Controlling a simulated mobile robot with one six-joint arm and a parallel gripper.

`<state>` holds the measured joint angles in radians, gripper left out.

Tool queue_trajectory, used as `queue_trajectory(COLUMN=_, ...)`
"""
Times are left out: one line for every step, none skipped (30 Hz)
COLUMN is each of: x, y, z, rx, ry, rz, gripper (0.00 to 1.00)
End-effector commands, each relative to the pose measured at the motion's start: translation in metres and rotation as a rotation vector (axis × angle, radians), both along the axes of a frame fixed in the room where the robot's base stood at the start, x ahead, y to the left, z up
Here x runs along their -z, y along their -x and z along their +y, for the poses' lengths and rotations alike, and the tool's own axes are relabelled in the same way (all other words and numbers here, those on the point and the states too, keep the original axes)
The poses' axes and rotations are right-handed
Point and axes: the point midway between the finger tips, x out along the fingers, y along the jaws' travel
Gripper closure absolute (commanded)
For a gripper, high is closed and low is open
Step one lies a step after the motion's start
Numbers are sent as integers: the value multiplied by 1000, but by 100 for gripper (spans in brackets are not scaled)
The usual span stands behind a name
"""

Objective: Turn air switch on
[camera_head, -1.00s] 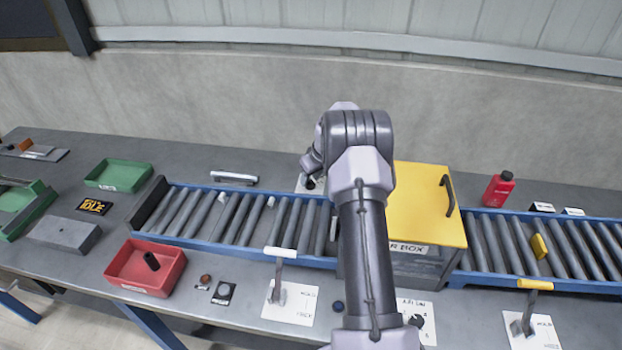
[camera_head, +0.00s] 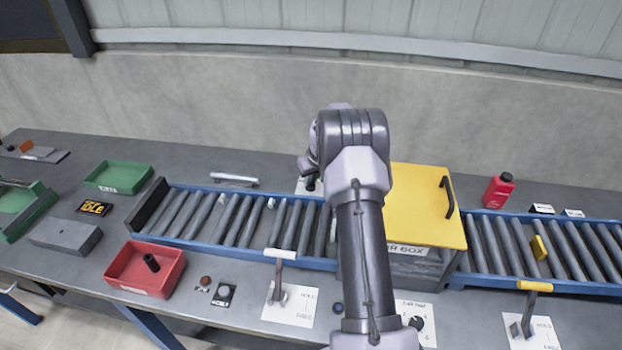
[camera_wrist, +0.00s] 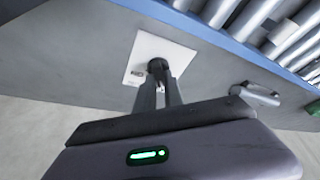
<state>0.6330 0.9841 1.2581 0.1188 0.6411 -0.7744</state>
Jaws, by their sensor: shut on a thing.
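The air switch appears to be a black knob (camera_wrist: 158,66) on a white plate (camera_wrist: 150,50) behind the roller conveyor. In the wrist view my gripper (camera_wrist: 160,74) is shut on this knob, its two dark fingers reaching it from below in the picture. The fingers cover part of the knob, so its turn angle is unclear. Small print on the plate is too small to read.
The blue-framed roller conveyor (camera_head: 215,243) runs alongside. A yellow-lidded box (camera_head: 415,210) stands right of my arm. A silver bar handle (camera_head: 234,180) lies left of the plate, with a green tray (camera_head: 118,192) farther left. A red bottle (camera_head: 497,190) stands at right.

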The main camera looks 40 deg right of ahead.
Motion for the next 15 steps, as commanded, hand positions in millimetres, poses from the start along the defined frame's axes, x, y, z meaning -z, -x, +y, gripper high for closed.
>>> queue_trajectory(x=-1, y=-1, z=1, rx=32, ry=1, rz=-2, gripper=100)
queue_trajectory(x=-1, y=-1, z=1, rx=58, ry=2, rz=-1, gripper=100)
queue_trajectory(x=-1, y=-1, z=1, rx=94, ry=2, rz=-1, gripper=100)
queue_trajectory(x=-1, y=-1, z=1, rx=121, ry=2, rz=-1, gripper=100)
queue_trajectory(x=-1, y=-1, z=1, rx=149, ry=2, rz=0, gripper=100)
queue_trajectory(x=-1, y=-1, z=1, rx=186, ry=2, rz=0, gripper=100)
queue_trajectory(x=-1, y=-1, z=1, rx=215, ry=2, rz=-1, gripper=100)
queue_trajectory(x=-1, y=-1, z=2, rx=243, ry=3, rz=-1, gripper=100)
queue_trajectory(x=-1, y=-2, z=2, rx=280, ry=4, rz=-2, gripper=100)
queue_trajectory(x=0, y=-2, z=2, rx=310, ry=3, rz=-2, gripper=100)
queue_trajectory(x=0, y=-2, z=2, rx=337, ry=4, rz=-2, gripper=100)
queue_trajectory(x=0, y=-2, z=2, rx=376, ry=3, rz=-2, gripper=100)
queue_trajectory(x=0, y=-2, z=2, rx=404, ry=4, rz=-2, gripper=100)
queue_trajectory(x=1, y=-2, z=2, rx=432, ry=4, rz=-3, gripper=100)
queue_trajectory(x=1, y=-3, z=2, rx=470, ry=4, rz=-3, gripper=100)
